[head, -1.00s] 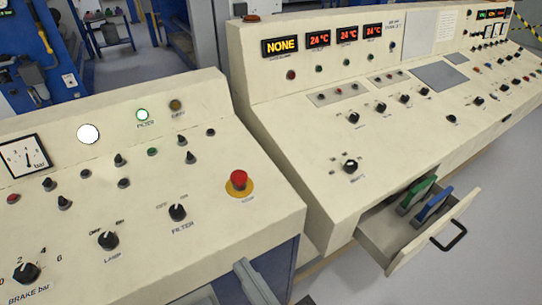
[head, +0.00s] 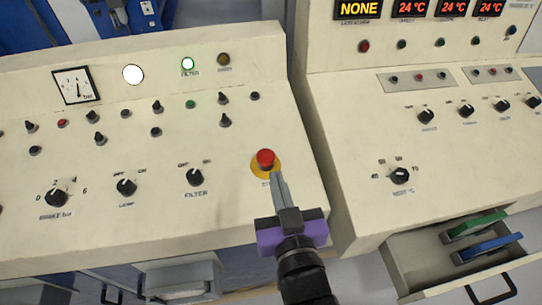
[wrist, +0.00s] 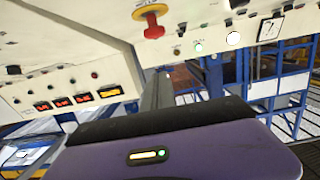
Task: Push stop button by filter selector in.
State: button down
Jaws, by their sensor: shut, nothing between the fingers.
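The red stop button (head: 265,158) sits on a yellow round base on the left console, right of the FILTER selector (head: 195,177). In the wrist view the stop button (wrist: 152,22) shows near the top, its red cap standing out from the yellow base. My gripper (head: 277,178) is shut and empty, with its tips just below the button in the head view. Whether the tips touch the button or its base cannot be told. In the wrist view my gripper (wrist: 157,82) points up the picture, with the button beyond and slightly left of its tips.
The right console (head: 370,130) stands close beside the left one. Its open drawer (head: 400,270) holds green and blue handled items. Knobs and lamps dot the left panel (head: 80,215), with a gauge (head: 77,85) at the back.

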jog(key=shift+w, duration=0.1)
jog(key=p, duration=0.2)
send_over(266, 159)
jog(key=s, duration=0.2)
jog(key=f, duration=0.3)
jog(key=shift+w+d+f, duration=0.15)
jog(key=shift+d+f, duration=0.15)
jog(key=shift+f, duration=0.1)
jog(key=shift+w+f, duration=0.1)
jog(key=shift+f, duration=0.75)
